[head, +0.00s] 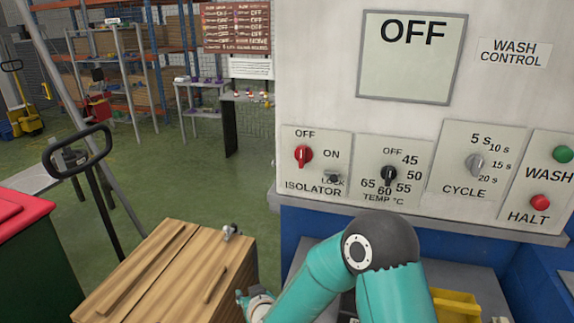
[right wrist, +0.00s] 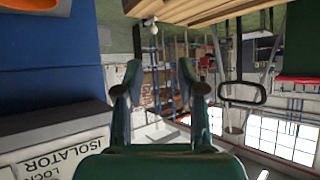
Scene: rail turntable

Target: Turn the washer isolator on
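The isolator panel (head: 330,140) is on the white wash control cabinet in the head view. Its red knob (head: 303,155) looks roughly upright, toward OFF; ON is marked to its right. A small grey lock piece (head: 333,177) sits below ON by the word LOCK. The display (head: 412,62) reads OFF. My right arm reaches in low, its wrist left of and below the panel, apart from the knob. In the right wrist view my right gripper (right wrist: 159,66) is open and empty; the isolator panel (right wrist: 60,155) shows sideways at lower left, its knob out of frame. My left gripper is not visible.
Temperature knob (head: 389,175), cycle knob (head: 474,164), green WASH button (head: 563,154) and red HALT button (head: 540,202) are to the right. A wooden-topped block (head: 150,270) stands lower left, a trolley handle (head: 77,150) beyond. A ledge (head: 420,218) juts below the panels.

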